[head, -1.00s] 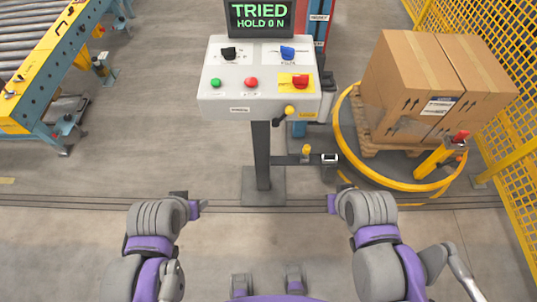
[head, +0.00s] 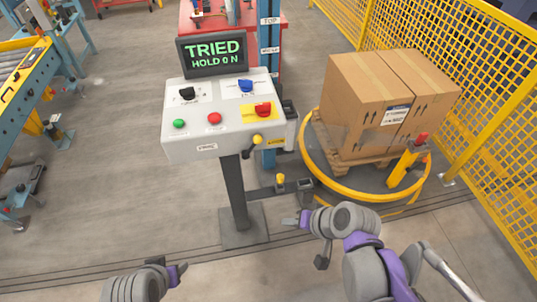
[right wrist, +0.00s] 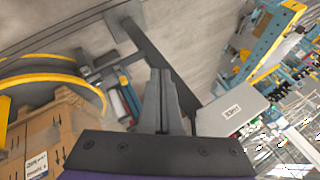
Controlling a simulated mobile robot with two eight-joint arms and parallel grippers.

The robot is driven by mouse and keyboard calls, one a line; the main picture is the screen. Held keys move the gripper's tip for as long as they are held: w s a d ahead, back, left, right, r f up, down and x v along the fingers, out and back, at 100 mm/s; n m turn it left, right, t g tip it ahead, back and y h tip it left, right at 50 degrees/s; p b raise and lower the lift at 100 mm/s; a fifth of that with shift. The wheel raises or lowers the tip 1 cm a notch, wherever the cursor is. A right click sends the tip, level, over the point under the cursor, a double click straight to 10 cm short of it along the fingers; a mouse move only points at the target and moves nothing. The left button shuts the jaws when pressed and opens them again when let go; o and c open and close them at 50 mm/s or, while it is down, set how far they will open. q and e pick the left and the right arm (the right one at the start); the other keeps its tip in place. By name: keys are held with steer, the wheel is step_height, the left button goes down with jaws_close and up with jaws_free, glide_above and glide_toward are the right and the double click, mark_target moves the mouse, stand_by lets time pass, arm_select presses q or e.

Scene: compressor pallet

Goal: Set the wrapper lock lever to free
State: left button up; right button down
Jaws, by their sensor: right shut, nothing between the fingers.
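A grey control panel (head: 215,118) stands on a dark post (head: 237,195). A lever with a yellow ball knob (head: 257,140) sticks out at its lower right, beside a yellow label too small to read. A second yellow-knobbed lever (head: 281,180) stands on a low side bracket of the post. I cannot tell which is the wrapper lock lever. My right gripper (head: 292,220) is shut and empty, to the right of the post and lower in the picture than the bracket. Its fingers show in the right wrist view (right wrist: 160,100). My left gripper (head: 182,270) is low in the picture, apart from the panel; its jaws are unclear.
The screen (head: 212,54) reads "TRIED HOLD 0 N". A yellow ring (head: 340,188) surrounds a pallet (head: 347,165) with cartons (head: 365,90). A red-topped yellow post (head: 405,165) stands at the ring. A yellow fence (head: 500,110) bounds the right; a conveyor (head: 25,100) is left.

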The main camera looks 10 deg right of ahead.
mark_target(252, 147)
steer(key=w+d+r+m+t+y+b, duration=0.1)
steer(key=w+d+m+t+y+b, duration=0.2)
steer(key=w+d+m+t+b, duration=0.1)
steer(key=w+d+r+m+t+y+b, duration=0.1)
steer(key=w+d+m+t+y+b, duration=0.2)
steer(key=w, duration=0.6)
steer(key=d+m+t+b, duration=0.1)
steer(key=d+m+t, duration=0.1)
steer(key=t, duration=0.1)
steer(key=shift+w+d+m+t+y, duration=0.25)
steer(key=shift+m+t+y, duration=0.15)
steer(key=shift+s+a+r+x, duration=0.1)
steer(key=shift+s+a+x, duration=0.25)
steer(key=shift+x, duration=1.8)
steer(key=shift+s+a+r+x, duration=0.15)
steer(key=shift+a+x, duration=0.25)
steer(key=shift+x, duration=1.75)
steer(key=shift+s+a+r+x, duration=0.1)
steer(key=shift+s+a+x, duration=0.3)
steer(key=shift+x, duration=1.75)
